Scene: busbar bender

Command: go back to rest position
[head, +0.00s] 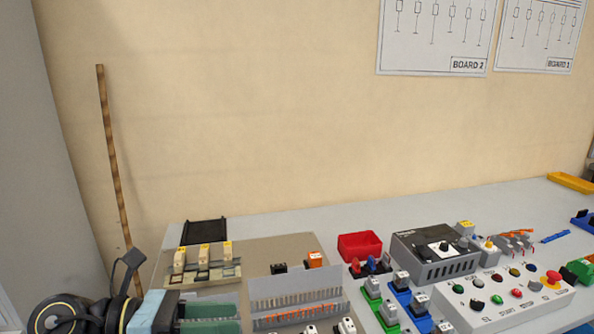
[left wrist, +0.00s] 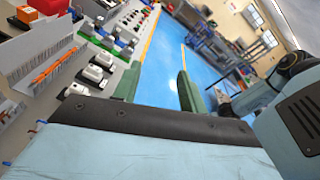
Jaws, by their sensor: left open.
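My left gripper (head: 238,316) is low in the head view, its two green fingers parallel and apart, with nothing between them. It is over the front of the workbench (head: 290,225), left of a grey slotted duct (head: 297,288) with an orange strip. In the left wrist view the same green fingers (left wrist: 158,82) stand apart, with floor and bench edge showing between them. My right gripper is not in view.
A panel with cream-coloured blocks (head: 204,258) lies behind the left gripper. A red bin (head: 359,246), a grey control box (head: 436,256) and a white button panel (head: 505,298) stand to the right. Blue floor (left wrist: 160,75) is open beside the bench.

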